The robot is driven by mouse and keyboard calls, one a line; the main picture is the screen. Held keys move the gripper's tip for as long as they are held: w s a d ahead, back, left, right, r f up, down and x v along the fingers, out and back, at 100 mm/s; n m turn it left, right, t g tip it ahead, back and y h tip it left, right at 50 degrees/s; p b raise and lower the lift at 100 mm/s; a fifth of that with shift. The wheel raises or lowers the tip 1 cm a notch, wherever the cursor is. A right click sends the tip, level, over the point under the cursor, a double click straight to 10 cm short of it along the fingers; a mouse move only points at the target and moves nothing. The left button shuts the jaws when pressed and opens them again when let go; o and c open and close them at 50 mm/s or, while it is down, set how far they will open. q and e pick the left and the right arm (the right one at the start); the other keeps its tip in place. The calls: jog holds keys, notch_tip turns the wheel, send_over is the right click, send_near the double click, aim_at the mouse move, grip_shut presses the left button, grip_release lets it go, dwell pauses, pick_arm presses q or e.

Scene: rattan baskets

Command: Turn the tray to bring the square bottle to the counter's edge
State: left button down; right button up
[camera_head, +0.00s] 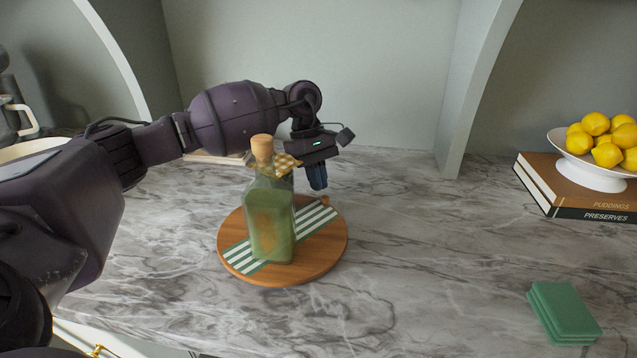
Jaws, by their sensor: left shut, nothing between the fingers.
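A round wooden tray (325,258) lies on the marble counter, with a green-and-white striped cloth (240,258) across it. A square glass bottle (270,222) with green contents, a cork stopper and a checked cloth at its neck stands upright on the tray, near its middle. My left gripper (318,184) points down just behind and to the right of the bottle, over the far part of the tray. Its fingers are shut with nothing between them. I cannot tell whether the fingertips touch the tray. My right gripper is not in view.
A white bowl of lemons (592,172) stands on stacked books (560,196) at the right. Green sponges or cloths (563,312) lie at the front right. The counter (430,250) between tray and books is clear. The front edge runs along the lower left.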

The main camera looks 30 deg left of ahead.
pick_arm(q)
jog(key=v, duration=1)
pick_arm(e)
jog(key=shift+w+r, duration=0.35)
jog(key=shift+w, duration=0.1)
